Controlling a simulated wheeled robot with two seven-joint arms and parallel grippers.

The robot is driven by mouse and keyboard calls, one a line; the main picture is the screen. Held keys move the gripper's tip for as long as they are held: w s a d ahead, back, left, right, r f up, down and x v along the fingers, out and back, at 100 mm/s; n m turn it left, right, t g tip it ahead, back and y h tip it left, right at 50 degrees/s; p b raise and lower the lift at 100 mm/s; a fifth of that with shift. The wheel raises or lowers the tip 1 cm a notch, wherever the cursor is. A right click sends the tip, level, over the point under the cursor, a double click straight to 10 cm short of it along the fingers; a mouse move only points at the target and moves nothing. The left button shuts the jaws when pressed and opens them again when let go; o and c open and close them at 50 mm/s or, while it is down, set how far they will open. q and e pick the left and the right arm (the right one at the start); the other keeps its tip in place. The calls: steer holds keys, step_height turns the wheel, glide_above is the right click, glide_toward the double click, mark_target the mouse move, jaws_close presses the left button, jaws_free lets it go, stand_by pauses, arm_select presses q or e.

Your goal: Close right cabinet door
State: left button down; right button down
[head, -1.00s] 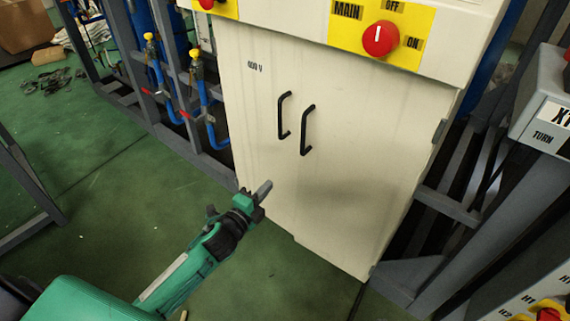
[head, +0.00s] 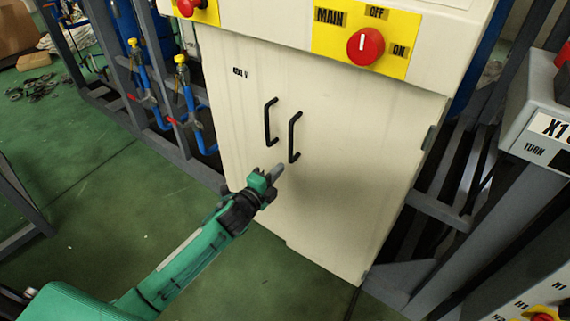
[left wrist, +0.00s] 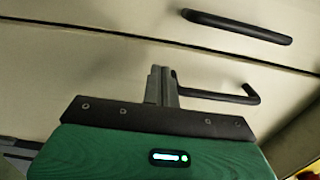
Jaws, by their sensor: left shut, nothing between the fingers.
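The beige cabinet (head: 225,110) has two doors side by side, each with a black handle. The right cabinet door (head: 365,165) looks flush or nearly flush with the left one; I cannot tell whether a small gap remains. Its handle (head: 294,137) stands right of the left door's handle (head: 270,122). My left gripper (head: 278,171) is shut and empty, just below the lower end of the right handle. In the left wrist view, its fingers (left wrist: 160,86) are beside one end of the right handle (left wrist: 222,96); contact with the door is unclear. My right gripper is out of view.
A red MAIN switch (head: 365,46) on a yellow plate sits above the doors. Blue pipes with yellow-topped valves (head: 181,60) stand left of the cabinet. A grey control box (head: 540,125) and grey frame are at right. Green floor (head: 90,215) is open at left.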

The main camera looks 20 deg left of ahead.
arm_select(q)
steer(key=x, duration=0.4)
steer(key=shift+w, duration=0.15)
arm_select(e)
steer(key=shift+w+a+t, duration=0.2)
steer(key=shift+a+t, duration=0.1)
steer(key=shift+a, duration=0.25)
arm_select(q)
steer(key=shift+w, duration=0.1)
